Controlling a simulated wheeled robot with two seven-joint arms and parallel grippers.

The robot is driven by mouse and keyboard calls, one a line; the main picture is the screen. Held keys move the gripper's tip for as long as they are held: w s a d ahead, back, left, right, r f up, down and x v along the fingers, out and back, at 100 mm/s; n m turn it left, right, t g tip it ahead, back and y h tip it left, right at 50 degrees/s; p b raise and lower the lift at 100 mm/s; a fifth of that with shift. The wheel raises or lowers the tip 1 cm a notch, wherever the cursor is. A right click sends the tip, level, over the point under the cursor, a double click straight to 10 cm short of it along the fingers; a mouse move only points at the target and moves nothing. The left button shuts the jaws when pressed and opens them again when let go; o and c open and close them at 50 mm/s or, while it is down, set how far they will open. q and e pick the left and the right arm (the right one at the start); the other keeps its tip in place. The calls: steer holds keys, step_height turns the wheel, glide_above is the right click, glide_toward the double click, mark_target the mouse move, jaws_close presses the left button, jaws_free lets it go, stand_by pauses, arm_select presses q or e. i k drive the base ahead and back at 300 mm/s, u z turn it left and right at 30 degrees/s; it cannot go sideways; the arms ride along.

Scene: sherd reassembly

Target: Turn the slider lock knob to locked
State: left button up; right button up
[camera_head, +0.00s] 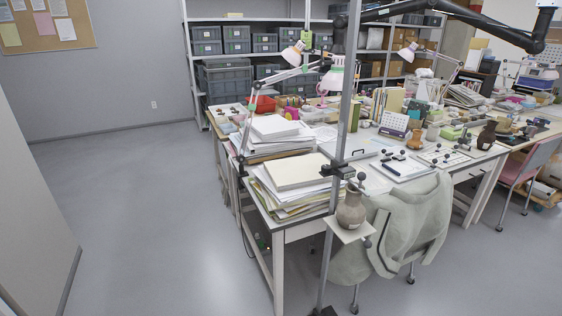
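A grey upright pole (344,120) stands in front of the desk. A black clamp block (336,170) sits on it, with a dark round knob (362,177) at its right. Lower down, a small pale shelf (336,228) at the pole bears a brown jar (351,209). Another dark knob (367,243) shows beside this shelf. I cannot tell which knob is the slider lock, and its turned position is too small to read. Neither of my grippers is in view.
A chair draped in pale cloth (402,232) stands right of the pole. Stacked papers (290,183) cover the desk's near end. The desk (284,234) is crowded farther back. A black jointed boom (445,9) crosses the top right. The grey floor (150,210) at left is clear.

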mark_target(325, 169)
steer(key=z, duration=0.15)
steer(key=i, duration=1.1)
steer(key=z, duration=0.75)
